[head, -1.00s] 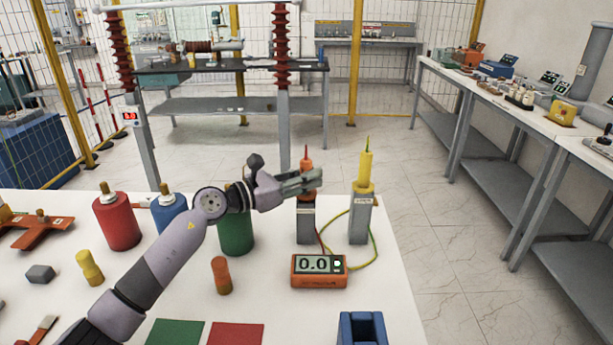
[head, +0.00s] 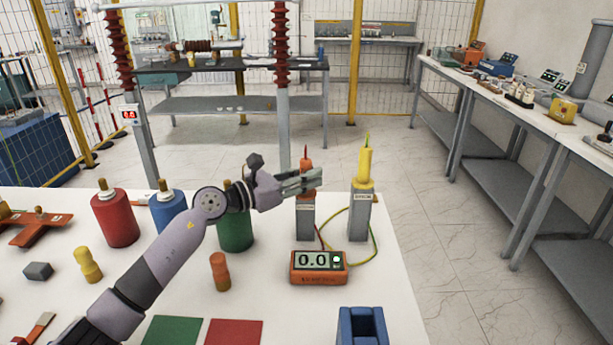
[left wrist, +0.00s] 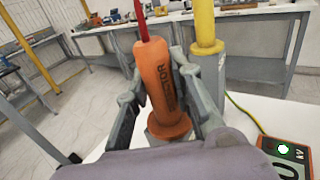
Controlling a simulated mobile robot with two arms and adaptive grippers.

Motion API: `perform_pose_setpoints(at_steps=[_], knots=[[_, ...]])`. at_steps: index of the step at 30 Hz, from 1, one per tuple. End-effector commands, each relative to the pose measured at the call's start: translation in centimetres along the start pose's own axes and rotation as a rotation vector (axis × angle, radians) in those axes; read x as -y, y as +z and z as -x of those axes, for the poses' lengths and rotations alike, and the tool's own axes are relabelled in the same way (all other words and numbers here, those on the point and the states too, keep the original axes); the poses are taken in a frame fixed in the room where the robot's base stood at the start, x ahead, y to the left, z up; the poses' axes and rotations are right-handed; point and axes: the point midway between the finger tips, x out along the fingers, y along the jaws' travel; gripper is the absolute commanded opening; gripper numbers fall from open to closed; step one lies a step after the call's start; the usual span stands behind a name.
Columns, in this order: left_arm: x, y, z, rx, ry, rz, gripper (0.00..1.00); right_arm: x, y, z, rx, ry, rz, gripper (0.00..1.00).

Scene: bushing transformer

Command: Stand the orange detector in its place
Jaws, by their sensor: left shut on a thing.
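The orange detector (head: 306,166) with its red tip stands upright at the top of a grey stand (head: 305,222) near the table's far edge. My left gripper (head: 314,181) is shut on it from the left. The left wrist view shows the detector (left wrist: 160,83) between the two fingers (left wrist: 165,90), its flared lower end at the stand's top. Whether it is fully seated cannot be told. My right gripper is in neither view.
A yellow detector (head: 363,168) stands upright on a second grey stand (head: 359,217) close on the right. An orange meter (head: 318,267) reading 0.0 sits in front, with red and yellow-green wires. A green cylinder (head: 236,232) stands left. A blue holder (head: 361,327) is at the front right.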

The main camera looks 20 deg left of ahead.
Motion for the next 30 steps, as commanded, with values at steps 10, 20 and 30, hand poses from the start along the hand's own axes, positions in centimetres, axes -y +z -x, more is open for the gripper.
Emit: perform_pose_setpoints(at_steps=[10,20,30], knots=[[0.1,-0.3,0.0,-0.002,-0.002,0.004,0.44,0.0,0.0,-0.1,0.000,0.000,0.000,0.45],[0.1,-0.3,-0.1,-0.004,-0.002,0.005,0.45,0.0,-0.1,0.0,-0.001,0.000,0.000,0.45],[0.1,4.5,0.0,-0.001,-0.001,0.002,0.45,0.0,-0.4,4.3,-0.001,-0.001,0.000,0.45]])
